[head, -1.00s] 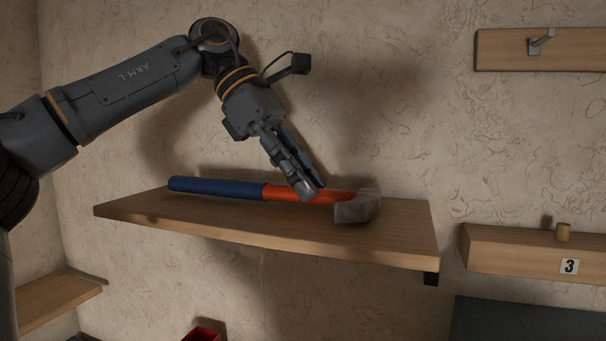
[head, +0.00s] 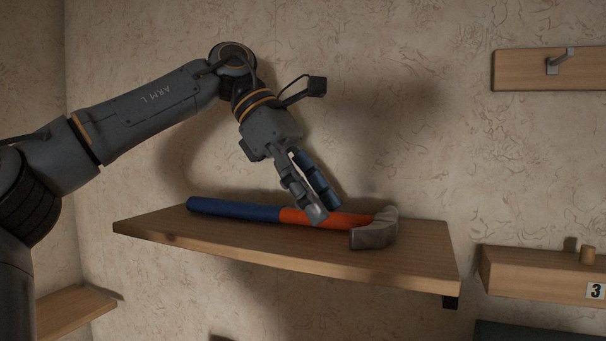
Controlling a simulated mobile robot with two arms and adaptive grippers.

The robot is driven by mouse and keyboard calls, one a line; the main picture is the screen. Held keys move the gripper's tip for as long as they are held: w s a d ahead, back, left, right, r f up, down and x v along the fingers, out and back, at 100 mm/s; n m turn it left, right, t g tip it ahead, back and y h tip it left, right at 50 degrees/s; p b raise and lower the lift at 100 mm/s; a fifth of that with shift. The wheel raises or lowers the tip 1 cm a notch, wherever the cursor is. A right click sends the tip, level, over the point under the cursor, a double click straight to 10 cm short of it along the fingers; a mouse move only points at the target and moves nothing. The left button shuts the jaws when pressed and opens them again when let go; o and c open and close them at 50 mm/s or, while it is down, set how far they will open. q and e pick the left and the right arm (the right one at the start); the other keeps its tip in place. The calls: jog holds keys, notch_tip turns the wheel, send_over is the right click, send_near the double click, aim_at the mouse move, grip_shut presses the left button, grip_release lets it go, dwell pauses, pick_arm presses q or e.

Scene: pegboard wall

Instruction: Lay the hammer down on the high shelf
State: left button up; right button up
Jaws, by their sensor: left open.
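The hammer (head: 255,211) lies on the high shelf (head: 290,258), a wooden board on the wall. Its handle is blue at the left and orange toward the right, and its grey head (head: 375,232) rests near the shelf's right part. My left gripper (head: 325,213) is open, its fingertips pointing down at the orange part of the handle. One finger hides a bit of the handle, and I cannot tell whether it touches. My right gripper is out of view.
A board with a metal hook (head: 557,62) is at the upper right. A wooden ledge (head: 535,277) with a peg (head: 587,255) and a number 3 label is at the right. Another shelf (head: 70,311) is at the lower left.

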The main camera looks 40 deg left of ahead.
aim_at(273, 205)
pick_arm(q)
jog(key=v, duration=1.1)
jog(key=shift+s+r, duration=0.3)
jog(key=shift+r, duration=0.05)
jog(key=shift+a, duration=0.15)
